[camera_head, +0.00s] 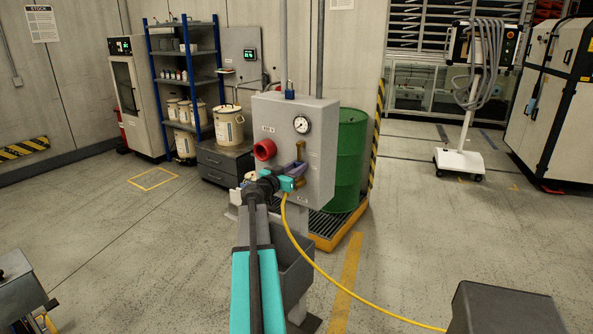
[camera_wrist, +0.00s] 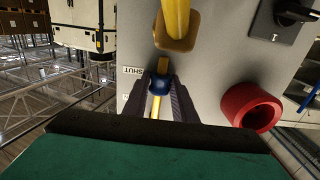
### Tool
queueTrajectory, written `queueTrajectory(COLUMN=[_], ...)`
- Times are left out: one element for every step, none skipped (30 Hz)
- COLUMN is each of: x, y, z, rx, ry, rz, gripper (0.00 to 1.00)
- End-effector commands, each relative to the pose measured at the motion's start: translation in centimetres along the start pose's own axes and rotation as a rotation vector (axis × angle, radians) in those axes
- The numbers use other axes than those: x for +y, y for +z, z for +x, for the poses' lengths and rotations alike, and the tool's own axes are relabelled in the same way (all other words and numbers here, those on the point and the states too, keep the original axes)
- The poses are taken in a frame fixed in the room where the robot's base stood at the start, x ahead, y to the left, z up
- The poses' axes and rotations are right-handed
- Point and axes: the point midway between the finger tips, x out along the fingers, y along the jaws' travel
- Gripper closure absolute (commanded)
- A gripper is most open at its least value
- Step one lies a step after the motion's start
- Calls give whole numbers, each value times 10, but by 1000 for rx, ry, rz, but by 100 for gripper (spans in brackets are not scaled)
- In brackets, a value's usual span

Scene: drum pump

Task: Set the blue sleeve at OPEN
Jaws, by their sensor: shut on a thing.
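The blue sleeve (camera_wrist: 159,84) sits on a thin yellow rod between my two fingertips in the wrist view. A white label reading SHUT (camera_wrist: 133,70) is on the grey panel just left of it. No OPEN label can be read in either view. My gripper (camera_wrist: 160,88) is shut on the sleeve, one dark finger on each side. In the head view my gripper (camera_head: 290,180) is at the lower front of the grey pump cabinet (camera_head: 320,130), and the sleeve cannot be made out there. A brass fitting with a yellow bar (camera_wrist: 176,35) stands above the sleeve in the wrist view.
A red ring (camera_wrist: 250,107) projects from the panel right of my fingers, with a black knob (camera_wrist: 294,12) above it. A yellow hose (camera_head: 345,287) runs across the floor. A green drum (camera_head: 350,160) stands behind the cabinet's right side.

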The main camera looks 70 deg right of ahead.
Motion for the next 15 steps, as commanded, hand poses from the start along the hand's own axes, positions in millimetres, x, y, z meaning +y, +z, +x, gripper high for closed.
queueTrajectory(x=[-2, -2, -2, -2, -2, -2, -2, -2, -2, -2, -2, -2, -2, -2, -2], y=[-2, -3, -4, -4, -5, -6, -6, -7, -7, -8, -8, -9, -10, -10, -11], z=[0, 0, 0, 0, 0, 0, 0, 0, 0, 0, 0, 0, 0, 0, -1], rx=[2, 2, 2, 2, 2, 2, 2, 2, 2, 2, 2, 1, 1, 1, 1], ry=[-4, -4, -4, -4, -4, -4, -4, -5, -5, -5, -5, -5, -5, -5, -5], rz=[0, 0, -1, -1, -1, 0, 0, 0, 0, 1, 1, 1, 1, 1, 0], gripper=[90, 90, 90, 90, 90, 90, 90, 90, 90, 90, 90, 90, 90, 90, 90])
